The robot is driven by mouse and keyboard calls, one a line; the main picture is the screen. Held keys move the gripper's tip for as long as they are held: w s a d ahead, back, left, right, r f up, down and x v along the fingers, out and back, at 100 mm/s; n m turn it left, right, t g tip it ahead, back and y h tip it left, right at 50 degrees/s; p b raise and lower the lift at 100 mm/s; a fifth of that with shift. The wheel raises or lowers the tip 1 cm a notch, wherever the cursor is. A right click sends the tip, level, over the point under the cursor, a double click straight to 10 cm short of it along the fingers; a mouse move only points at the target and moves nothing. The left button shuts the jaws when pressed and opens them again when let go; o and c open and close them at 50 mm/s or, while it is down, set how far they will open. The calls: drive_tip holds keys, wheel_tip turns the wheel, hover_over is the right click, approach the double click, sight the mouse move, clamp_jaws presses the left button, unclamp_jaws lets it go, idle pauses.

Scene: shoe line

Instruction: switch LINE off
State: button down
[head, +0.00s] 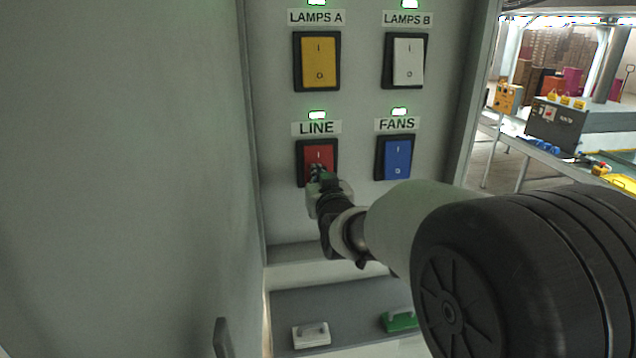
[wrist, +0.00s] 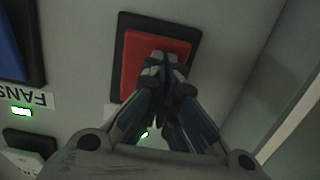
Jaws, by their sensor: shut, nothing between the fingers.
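The LINE switch (head: 318,152) is a red rocker in a black frame, under a white LINE label (head: 317,128). A green lamp (head: 317,115) above the label is lit. My gripper (head: 317,172) is shut and empty, with its fingertips in front of the lower half of the red rocker. In the wrist view the red rocker (wrist: 138,62) appears upside down, with the shut fingertips (wrist: 163,62) over it. The fingers hide the lower part of the rocker. I cannot tell whether they touch it.
A blue FANS switch (head: 398,158) is to the right. A yellow LAMPS A switch (head: 318,62) and a white LAMPS B switch (head: 405,61) are above, their green lamps lit. A grey cabinet wall stands at left. White (head: 311,335) and green (head: 399,321) pieces lie on the ledge below.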

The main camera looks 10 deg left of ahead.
drive_tip(key=shift+f+t+b, duration=0.3)
drive_tip(key=shift+f+b, duration=0.05)
drive_tip(key=shift+b, duration=1.05)
drive_tip(key=t+b, duration=0.1)
drive_tip(key=b, duration=0.4)
drive_tip(key=f+t+y+b, duration=0.1)
drive_tip(key=b, duration=0.4)
drive_tip(key=shift+w+f, duration=0.1)
drive_tip(key=shift+w, duration=0.1)
drive_tip(key=shift+t+b, duration=0.3)
drive_tip(key=shift+b, duration=0.5)
drive_tip(key=shift+r+p, duration=0.3)
drive_tip(key=shift+r, duration=0.05)
drive_tip(key=shift+f, duration=0.1)
